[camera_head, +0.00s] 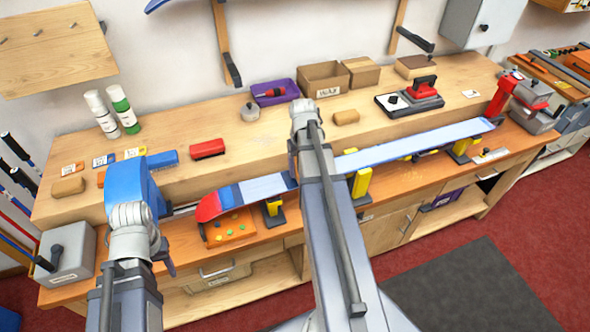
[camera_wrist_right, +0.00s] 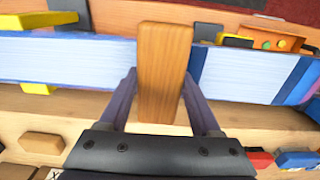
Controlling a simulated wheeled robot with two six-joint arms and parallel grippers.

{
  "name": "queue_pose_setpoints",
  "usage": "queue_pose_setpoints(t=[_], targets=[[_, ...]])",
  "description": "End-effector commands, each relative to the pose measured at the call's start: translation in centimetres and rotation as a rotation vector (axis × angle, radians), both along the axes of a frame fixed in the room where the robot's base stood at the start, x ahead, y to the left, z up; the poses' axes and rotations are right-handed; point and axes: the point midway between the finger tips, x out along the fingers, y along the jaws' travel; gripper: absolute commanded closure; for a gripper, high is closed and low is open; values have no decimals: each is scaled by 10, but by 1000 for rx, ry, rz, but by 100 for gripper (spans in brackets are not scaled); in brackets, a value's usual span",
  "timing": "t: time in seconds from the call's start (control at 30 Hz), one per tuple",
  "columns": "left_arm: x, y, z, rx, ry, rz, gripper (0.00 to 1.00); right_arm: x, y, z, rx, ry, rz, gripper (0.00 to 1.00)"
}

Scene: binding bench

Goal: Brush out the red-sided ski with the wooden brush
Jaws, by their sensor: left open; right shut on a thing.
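The ski (camera_head: 410,147) lies base up across yellow-jawed supports, its pale blue-white base running from the red tip (camera_head: 208,207) at left to the blue end at right. The wooden brush (camera_wrist_right: 164,70) is a plain brown block, upright in the right wrist view between the two dark fingers of my right gripper (camera_wrist_right: 160,95). It crosses in front of the ski's base (camera_wrist_right: 75,62); contact with it cannot be told. In the head view my right arm hides the brush and part of the ski. My left gripper (camera_head: 135,190) is open and empty near the bench's left end.
Yellow supports (camera_head: 362,183) stand under the ski. An orange tray (camera_head: 232,229) sits below the red tip. On the raised back shelf are a tan block (camera_head: 346,117), a purple tray (camera_head: 273,92), cardboard boxes (camera_head: 323,79) and a red-handled iron (camera_head: 421,90). A grey box (camera_head: 66,256) stands at far left.

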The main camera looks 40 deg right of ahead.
Motion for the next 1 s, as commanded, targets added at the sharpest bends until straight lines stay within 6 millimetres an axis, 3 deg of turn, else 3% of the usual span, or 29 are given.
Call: queue_pose_setpoints(t=[0.1, 0.33, 0.8, 1.0], targets=[[0, 0, 0, 0, 0, 0, 50, -2, -9, 0, -3, 1, -3, 80], [0, 0, 0, 0, 0, 0, 50, -2, -9, 0, -2, 1, -1, 80], [0, 0, 3, 0, 0, 0, 50, 7, 23, 3, 1, 0, 1, 80], [0, 0, 3, 0, 0, 0, 50, 8, 25, 3, 1, 0, 0, 80]])
